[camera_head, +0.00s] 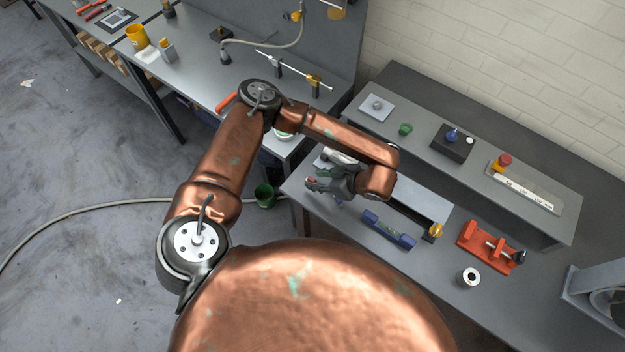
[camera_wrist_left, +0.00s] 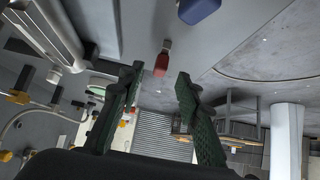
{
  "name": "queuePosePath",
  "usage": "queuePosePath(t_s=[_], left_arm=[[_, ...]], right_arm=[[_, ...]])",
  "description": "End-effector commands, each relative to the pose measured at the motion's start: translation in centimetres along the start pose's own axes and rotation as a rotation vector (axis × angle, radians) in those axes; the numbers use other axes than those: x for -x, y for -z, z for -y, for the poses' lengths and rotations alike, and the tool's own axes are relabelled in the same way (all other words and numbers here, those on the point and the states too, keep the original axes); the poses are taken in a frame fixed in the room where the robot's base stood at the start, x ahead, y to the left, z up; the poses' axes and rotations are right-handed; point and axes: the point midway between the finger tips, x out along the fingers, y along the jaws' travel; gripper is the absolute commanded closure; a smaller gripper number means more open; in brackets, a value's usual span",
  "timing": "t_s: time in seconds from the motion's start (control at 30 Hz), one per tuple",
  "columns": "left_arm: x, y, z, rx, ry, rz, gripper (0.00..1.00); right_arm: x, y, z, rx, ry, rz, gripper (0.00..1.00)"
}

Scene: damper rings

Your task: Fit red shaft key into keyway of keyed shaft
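A small red piece with a grey end, which looks like the red shaft key (camera_wrist_left: 161,63), shows in the left wrist view on the grey bench near its edge. In the head view a speck of red (camera_head: 311,179) shows at my left gripper's fingertips. My left gripper (camera_head: 314,184) is low over the bench's left end. Its dark green fingers (camera_wrist_left: 157,76) are apart, with the red piece beyond the gap between them. A silvery cylinder (camera_wrist_left: 48,32), likely the keyed shaft, lies left in the wrist view. The keyway cannot be made out. My right gripper is not in view.
A raised shelf (camera_head: 540,215) runs along the back. A green cup (camera_head: 264,195) is left of the bench.

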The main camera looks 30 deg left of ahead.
Motion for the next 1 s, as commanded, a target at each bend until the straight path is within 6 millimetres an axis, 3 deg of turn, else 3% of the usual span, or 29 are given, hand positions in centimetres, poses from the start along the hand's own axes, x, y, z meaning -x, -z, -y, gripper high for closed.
queuePosePath(t_s=[0.2, 0.53, 1.0], left_arm=[[-3.1, -0.1, -0.1, 0.001, 0.003, -0.001, 0.68], [-3.7, -0.3, -0.1, -0.001, -0.001, 0.0, 0.69], [-3.7, -0.3, -0.1, -0.002, 0.0, 0.0, 1.0]], right_arm=[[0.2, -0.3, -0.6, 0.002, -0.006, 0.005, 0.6], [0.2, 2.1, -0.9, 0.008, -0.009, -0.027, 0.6], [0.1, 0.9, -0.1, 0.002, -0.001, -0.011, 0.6]])
